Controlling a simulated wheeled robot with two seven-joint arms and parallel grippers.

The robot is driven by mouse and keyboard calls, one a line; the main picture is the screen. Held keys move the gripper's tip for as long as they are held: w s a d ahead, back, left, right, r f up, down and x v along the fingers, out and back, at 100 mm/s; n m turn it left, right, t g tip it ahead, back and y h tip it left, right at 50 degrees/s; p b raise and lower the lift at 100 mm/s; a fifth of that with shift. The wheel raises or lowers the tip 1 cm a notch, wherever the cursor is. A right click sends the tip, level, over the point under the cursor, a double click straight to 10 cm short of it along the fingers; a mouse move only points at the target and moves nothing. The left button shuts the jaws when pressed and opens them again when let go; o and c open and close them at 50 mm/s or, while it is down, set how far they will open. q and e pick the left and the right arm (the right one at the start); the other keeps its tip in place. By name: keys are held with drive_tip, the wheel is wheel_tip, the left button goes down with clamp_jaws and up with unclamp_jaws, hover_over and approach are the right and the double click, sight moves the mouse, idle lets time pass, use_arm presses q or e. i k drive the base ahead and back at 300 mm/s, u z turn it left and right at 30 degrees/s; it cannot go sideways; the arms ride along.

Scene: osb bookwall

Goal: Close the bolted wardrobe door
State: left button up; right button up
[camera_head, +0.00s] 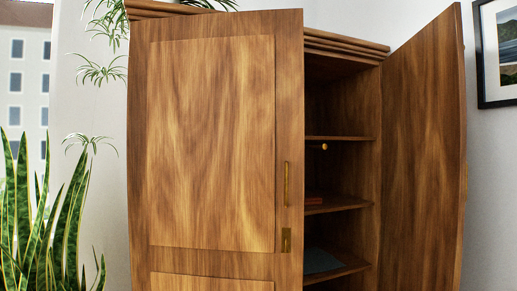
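A wooden wardrobe (345,45) fills the middle of the head view. Its left door (210,140) stands in front of the cabinet and hides part of the cornice, so it looks ajar. It carries a brass vertical handle (286,184) and a small brass plate (286,240), perhaps the bolt, near its right edge. The right door (424,150) stands wide open, with its inner face showing. A bit of brass (466,176) shows at its outer edge. Neither of my grippers is in view, and the lower part of the wardrobe is cut off.
Inside are shelves (338,204) with a reddish flat item (313,200) and a dark grey flat item (320,260). A small peg or knob (322,146) shows inside. A tall snake plant (50,225) stands at left. A framed picture (498,52) hangs on the right wall.

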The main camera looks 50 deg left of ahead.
sight(425, 166)
drive_tip(key=u, duration=1.3)
drive_tip(key=k, duration=0.85)
drive_tip(key=z, duration=1.2)
drive_tip(key=i, duration=1.25)
drive_tip(key=u, duration=0.05)
